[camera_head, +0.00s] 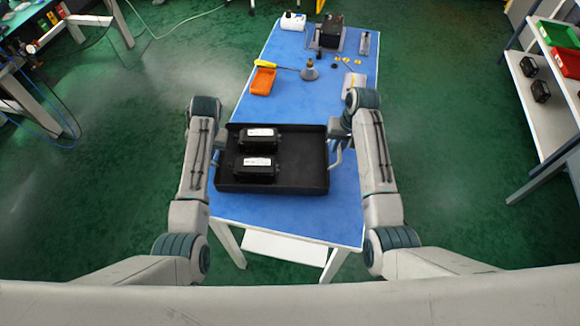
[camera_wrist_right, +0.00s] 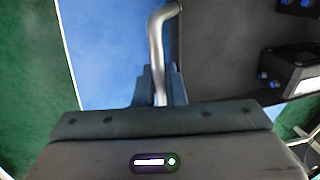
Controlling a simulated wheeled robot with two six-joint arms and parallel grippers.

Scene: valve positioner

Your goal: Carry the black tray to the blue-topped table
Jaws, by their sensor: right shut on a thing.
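The black tray (camera_head: 302,182) is over the near end of the blue-topped table (camera_head: 290,212), and I cannot tell whether it touches the top. Two black boxes with white labels, a rear one (camera_head: 258,139) and a front one (camera_head: 254,168), stand in its left half. My right gripper (camera_head: 337,140) is at the tray's right side. In the right wrist view its fingers (camera_wrist_right: 160,88) are shut on the silver tray handle (camera_wrist_right: 156,45). My left gripper (camera_head: 217,150) is at the tray's left side, mostly hidden by my arm, with its fingers unclear.
Farther along the table are an orange bin (camera_head: 263,81), a yellow-handled screwdriver (camera_head: 266,64), a grey cone-shaped part (camera_head: 310,71) and a black device (camera_head: 331,32). A shelf rack (camera_head: 540,100) stands at right.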

